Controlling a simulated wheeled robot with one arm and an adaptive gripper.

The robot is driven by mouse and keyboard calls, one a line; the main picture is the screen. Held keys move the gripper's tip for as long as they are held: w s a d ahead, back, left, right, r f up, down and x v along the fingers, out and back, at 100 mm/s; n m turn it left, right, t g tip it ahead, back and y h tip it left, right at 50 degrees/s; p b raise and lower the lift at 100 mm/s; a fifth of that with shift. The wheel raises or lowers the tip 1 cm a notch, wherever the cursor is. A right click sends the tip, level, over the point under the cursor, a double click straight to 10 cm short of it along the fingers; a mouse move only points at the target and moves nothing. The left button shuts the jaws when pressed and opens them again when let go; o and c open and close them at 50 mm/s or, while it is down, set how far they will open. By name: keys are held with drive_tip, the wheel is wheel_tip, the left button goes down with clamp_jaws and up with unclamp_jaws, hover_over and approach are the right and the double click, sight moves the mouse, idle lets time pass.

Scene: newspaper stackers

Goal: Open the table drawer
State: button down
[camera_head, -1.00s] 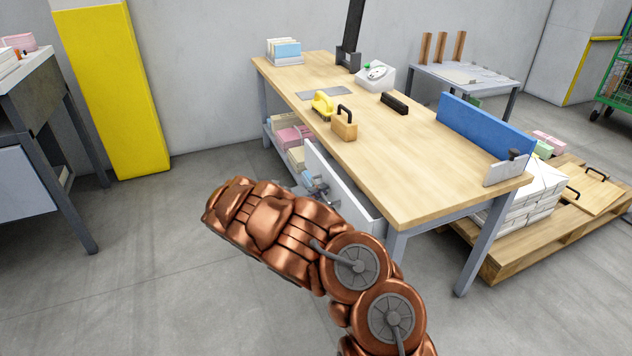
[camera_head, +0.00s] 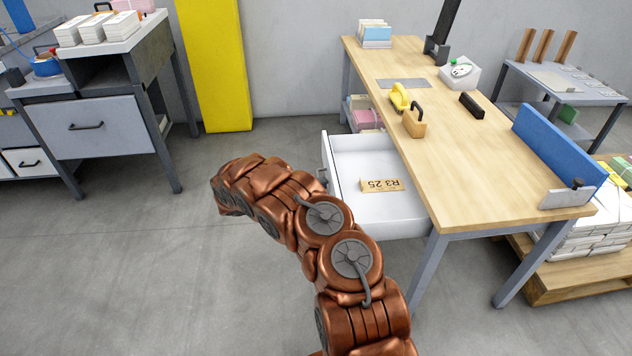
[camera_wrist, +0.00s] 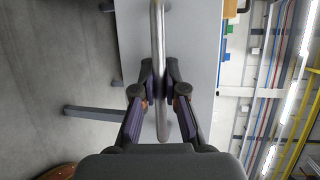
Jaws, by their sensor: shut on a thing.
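The white table drawer (camera_head: 378,212) sticks well out from the left side of the wooden table (camera_head: 470,140) in the head view. A wooden block with printed characters (camera_head: 381,185) lies inside it. In the wrist view, my gripper (camera_wrist: 160,82) is shut on the drawer's grey bar handle (camera_wrist: 158,30), with one finger on each side of it. The drawer's pale front (camera_wrist: 195,45) fills the space behind the handle. In the head view my copper-coloured arm hides part of the drawer front and the gripper.
On the table are a yellow tool (camera_head: 399,97), a wooden block with a black handle (camera_head: 415,121) and a blue panel (camera_head: 558,150). A grey cabinet (camera_head: 95,125) stands at the left. Open floor lies between the cabinet and the drawer.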

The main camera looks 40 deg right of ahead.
drive_tip(key=shift+w+a, duration=0.2)
drive_tip(key=shift+a, duration=0.1)
drive_tip(key=c, duration=1.5)
unclamp_jaws()
drive_tip(key=v, duration=1.2)
